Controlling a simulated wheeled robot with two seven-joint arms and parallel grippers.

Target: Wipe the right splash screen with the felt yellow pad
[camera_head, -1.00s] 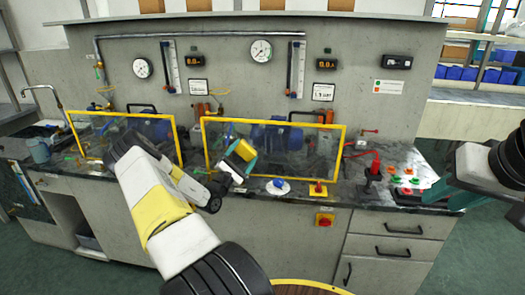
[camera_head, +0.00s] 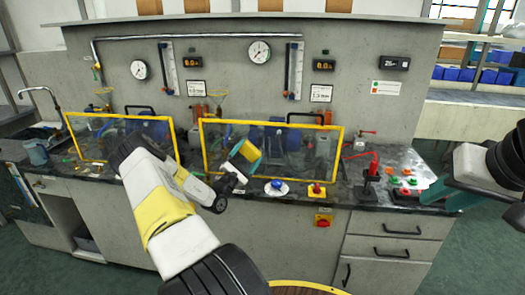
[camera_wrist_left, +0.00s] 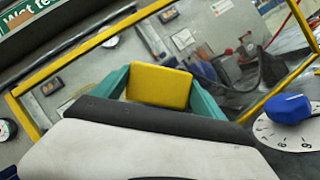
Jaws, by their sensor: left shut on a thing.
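The yellow felt pad (camera_wrist_left: 160,85) is held between the teal fingers of my left gripper (camera_head: 240,160), which is shut on it. The right splash screen (camera_head: 202,150) is a clear, smudged panel in a yellow frame; it also shows in the left wrist view (camera_wrist_left: 75,54). The pad is in front of the screen's left part; I cannot tell whether it touches the panel. The left splash screen (camera_head: 88,114) stands further left, partly hidden by my left arm. My right gripper (camera_head: 462,195) is at the right edge, partly in view, and its jaw opening is unclear.
A white dial with a blue knob (camera_head: 276,187) and a red-yellow button (camera_head: 316,190) are on the counter before the right screen. A red-handled lever (camera_head: 372,172) and a panel of coloured buttons (camera_head: 406,182) stand to its right. Pump equipment is behind the screens.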

